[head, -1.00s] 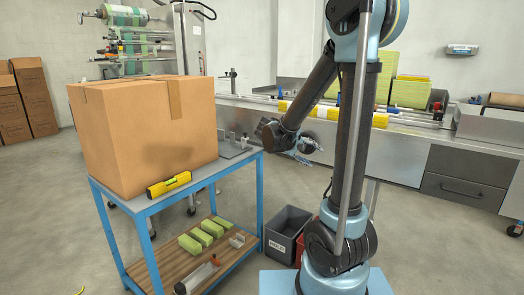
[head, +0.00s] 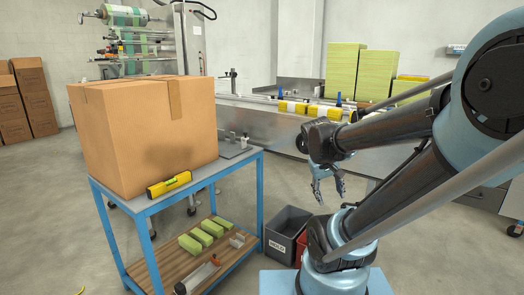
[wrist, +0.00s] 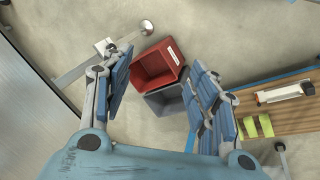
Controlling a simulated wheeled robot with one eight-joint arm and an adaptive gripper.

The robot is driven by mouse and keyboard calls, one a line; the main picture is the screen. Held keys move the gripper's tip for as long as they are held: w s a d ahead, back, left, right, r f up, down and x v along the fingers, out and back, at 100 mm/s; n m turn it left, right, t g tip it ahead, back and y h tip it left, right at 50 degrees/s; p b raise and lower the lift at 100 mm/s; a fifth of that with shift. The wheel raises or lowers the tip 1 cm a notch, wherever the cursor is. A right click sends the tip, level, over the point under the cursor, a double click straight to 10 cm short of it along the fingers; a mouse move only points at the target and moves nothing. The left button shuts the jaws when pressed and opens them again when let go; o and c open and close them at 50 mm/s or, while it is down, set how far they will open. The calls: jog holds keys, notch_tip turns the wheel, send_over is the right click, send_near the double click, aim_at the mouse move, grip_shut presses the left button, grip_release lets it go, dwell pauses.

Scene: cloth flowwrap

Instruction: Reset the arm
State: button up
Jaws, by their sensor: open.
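My gripper (head: 328,190) hangs from the end of my arm in the middle of the head view, its fingers pointing down. It is open and empty. In the wrist view my gripper (wrist: 160,100) shows its blue finger pads spread wide apart. Below and between them are the red bin (wrist: 157,62) and the grey bin (wrist: 166,100) on the floor. Nothing touches the fingers.
A blue-framed cart (head: 140,222) at left carries a cardboard box (head: 145,130) and a yellow level (head: 169,185). Its wooden lower shelf (head: 165,262) holds several green packs (head: 201,234). A grey bin (head: 287,232) stands beside the cart. A conveyor line (head: 260,125) runs behind.

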jog(key=s+a+f+m+y, duration=0.1)
jog(key=s+a+f+y, duration=0.2)
jog(key=s, duration=0.4)
jog(key=shift+s+a+f, duration=0.25)
jog(key=shift+a+f, duration=0.25)
jog(key=shift+a, duration=0.05)
jog(key=shift+w+f, duration=0.2)
jog(key=shift+w, duration=0.25)
jog(key=shift+c, duration=0.6)
jog(key=c, duration=0.4)
jog(key=shift+a, duration=0.15)
